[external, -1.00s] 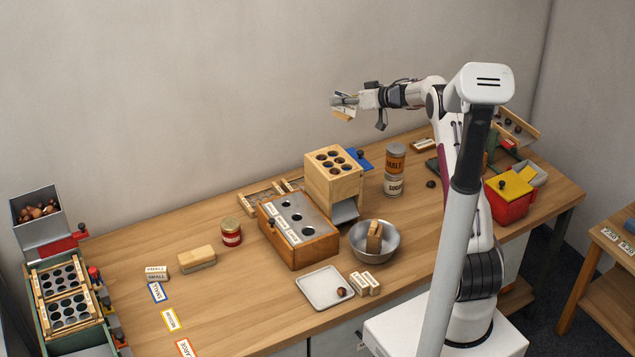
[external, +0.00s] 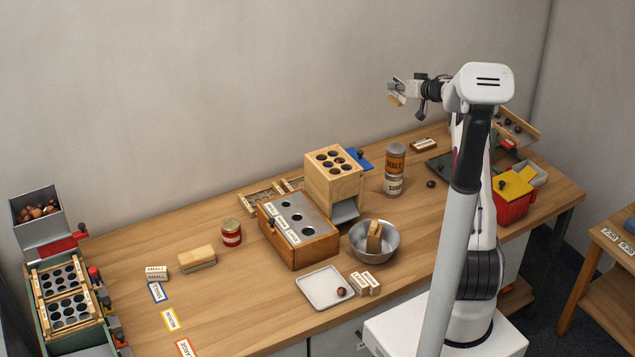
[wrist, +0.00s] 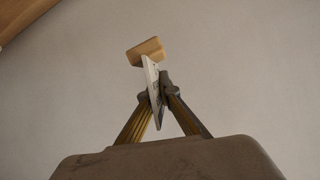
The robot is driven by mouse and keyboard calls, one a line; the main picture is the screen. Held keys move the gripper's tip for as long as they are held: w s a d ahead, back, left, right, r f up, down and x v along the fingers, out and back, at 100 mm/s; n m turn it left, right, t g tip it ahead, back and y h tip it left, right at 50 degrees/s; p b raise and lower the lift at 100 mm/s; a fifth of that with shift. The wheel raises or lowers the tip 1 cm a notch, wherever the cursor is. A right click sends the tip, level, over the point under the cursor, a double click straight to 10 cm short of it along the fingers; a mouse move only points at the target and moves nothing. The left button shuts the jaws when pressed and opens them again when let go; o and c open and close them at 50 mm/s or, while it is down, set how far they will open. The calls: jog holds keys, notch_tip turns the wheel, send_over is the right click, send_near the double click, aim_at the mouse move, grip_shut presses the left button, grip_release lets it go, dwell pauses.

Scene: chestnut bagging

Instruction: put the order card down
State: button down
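The order card, a thin white printed card (wrist: 153,80) with a wooden block (wrist: 146,51) at its far end, is pinched between the two fingertips of my gripper (wrist: 157,95). In the external view my gripper (external: 394,87) is high above the back of the workbench, in front of the wall. The wooden block (external: 396,101) hangs just below the fingertips there. The card's print is too small to read. The card is in the air and touches nothing but the gripper.
A red bin with yellow lid (external: 513,190) is at right. Bare workbench (external: 250,300) shows at front left.

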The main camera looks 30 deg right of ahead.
notch_tip(320, 180, down, 8)
jog(key=shift+f, duration=0.2)
jog(key=shift+f, duration=0.15)
notch_tip(320, 180, down, 14)
jog(key=shift+r, duration=0.1)
dwell(0.8)
jog(key=shift+f, duration=1.95)
jog(key=c, duration=2.8)
grip_release()
jog(key=shift+f, duration=0.15)
jog(key=o, duration=0.5)
